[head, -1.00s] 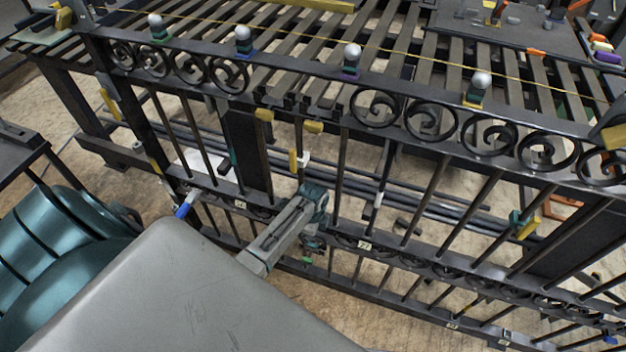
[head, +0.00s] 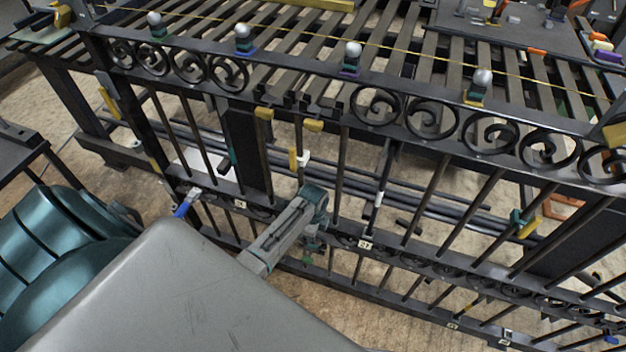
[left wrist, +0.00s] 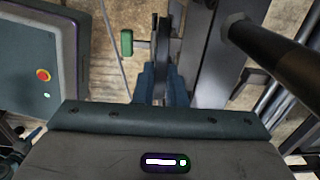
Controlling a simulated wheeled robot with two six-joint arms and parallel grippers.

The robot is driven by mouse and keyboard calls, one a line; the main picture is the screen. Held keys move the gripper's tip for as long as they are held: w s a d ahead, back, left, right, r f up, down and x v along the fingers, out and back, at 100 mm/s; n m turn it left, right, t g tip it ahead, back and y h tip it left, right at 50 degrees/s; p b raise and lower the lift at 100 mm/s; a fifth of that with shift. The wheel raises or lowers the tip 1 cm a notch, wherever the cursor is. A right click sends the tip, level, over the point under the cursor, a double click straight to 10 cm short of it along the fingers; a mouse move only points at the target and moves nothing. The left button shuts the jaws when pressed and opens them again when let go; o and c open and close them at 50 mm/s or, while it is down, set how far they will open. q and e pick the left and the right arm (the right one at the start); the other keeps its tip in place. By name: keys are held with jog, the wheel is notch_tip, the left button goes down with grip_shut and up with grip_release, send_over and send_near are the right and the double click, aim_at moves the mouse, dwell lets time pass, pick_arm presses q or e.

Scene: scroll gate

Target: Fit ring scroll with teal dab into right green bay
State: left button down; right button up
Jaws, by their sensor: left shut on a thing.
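In the head view my left gripper (head: 314,215) is at the lower rail of the dark gate (head: 420,262), at the end of my grey arm link. In the left wrist view its blue fingers (left wrist: 162,82) are shut on a dark, narrow piece (left wrist: 162,45), seen edge-on, which I take for the ring scroll. I cannot make out a teal dab on it. A green tab (left wrist: 127,43) is beside it to the left; a green spot (head: 307,259) shows below the gripper in the head view. The bay is largely hidden by the gripper, so I cannot tell the fit. My right gripper is not in view.
The upper rail carries several scrolls (head: 430,117), with a gap above yellow tabs (head: 313,126). Upright bars (head: 342,165) stand close around my left gripper. A slatted table (head: 400,60) lies behind. A machine with a red button (left wrist: 43,75) stands left in the wrist view.

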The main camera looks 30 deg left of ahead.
pick_arm(q)
jog(key=shift+f, duration=0.45)
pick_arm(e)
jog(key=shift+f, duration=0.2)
pick_arm(q)
jog(key=c, duration=1.4)
grip_release()
notch_tip(320, 180, up, 11)
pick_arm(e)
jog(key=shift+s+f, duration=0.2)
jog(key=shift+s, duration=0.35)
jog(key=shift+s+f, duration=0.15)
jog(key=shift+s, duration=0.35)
pick_arm(q)
jog(key=shift+f, duration=0.15)
